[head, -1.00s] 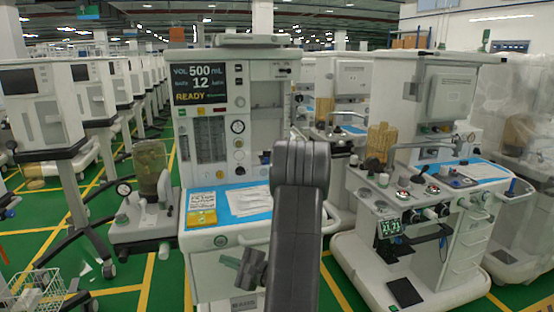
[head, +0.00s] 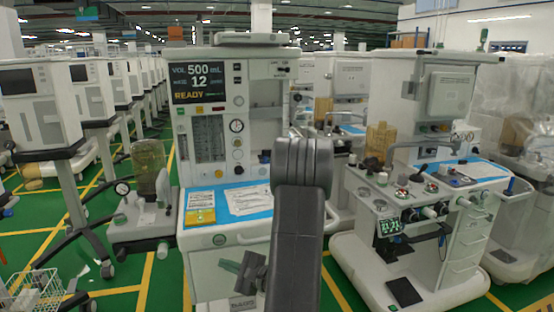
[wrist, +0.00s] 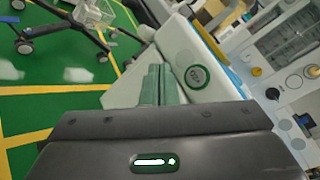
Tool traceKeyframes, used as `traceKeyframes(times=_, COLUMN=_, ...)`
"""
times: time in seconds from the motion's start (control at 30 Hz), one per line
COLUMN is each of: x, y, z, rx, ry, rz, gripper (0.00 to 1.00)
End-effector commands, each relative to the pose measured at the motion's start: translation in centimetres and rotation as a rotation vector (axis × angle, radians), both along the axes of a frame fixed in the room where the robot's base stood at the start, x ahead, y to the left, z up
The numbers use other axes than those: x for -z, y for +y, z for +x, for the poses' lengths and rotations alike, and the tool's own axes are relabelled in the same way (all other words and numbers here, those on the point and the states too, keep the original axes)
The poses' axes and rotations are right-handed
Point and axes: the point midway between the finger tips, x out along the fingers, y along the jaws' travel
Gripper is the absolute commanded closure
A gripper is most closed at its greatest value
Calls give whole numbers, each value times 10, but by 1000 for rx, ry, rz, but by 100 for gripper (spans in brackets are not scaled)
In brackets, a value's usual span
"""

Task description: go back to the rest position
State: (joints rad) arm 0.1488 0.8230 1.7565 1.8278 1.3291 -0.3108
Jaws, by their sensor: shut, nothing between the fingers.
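My gripper (head: 244,272) shows low in the head view, partly behind my dark arm, in front of the middle anaesthesia cart (head: 212,262). In the wrist view my gripper (wrist: 158,68) has its greenish fingers together, with nothing between them. The fingers point toward the cart's pale front edge, close to a round green-ringed emblem (wrist: 196,76). I cannot tell the exact gap between fingertips and cart.
The middle cart has a screen (head: 198,83) reading READY and a blue mat (head: 258,191). Another cart (head: 440,262) stands close on the right. A wire basket (head: 35,290) is at lower left. Green floor with yellow lines lies between.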

Motion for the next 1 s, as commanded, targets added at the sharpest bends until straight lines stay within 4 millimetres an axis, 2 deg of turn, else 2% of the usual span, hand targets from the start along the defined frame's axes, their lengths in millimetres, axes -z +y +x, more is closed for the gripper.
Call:
traceKeyframes(times=0.23, x=0, y=12, z=38, rx=-2, ry=-1, rz=0, gripper=100)
traceKeyframes(times=0.3, x=5, y=11, z=37, rx=-1, ry=-4, rz=-1, gripper=100)
traceKeyframes(times=0.57, x=6, y=11, z=40, rx=0, ry=-4, rz=-1, gripper=100)
traceKeyframes(times=0.67, x=4, y=7, z=26, rx=2, ry=-1, rz=-1, gripper=100)
traceKeyframes(times=0.7, x=-1, y=11, z=39, rx=-1, ry=-1, rz=-1, gripper=100)
traceKeyframes(times=0.73, x=-3, y=12, z=42, rx=-1, ry=1, rz=0, gripper=100)
traceKeyframes(times=1.0, x=-5, y=10, z=36, rx=0, ry=3, rz=0, gripper=100)
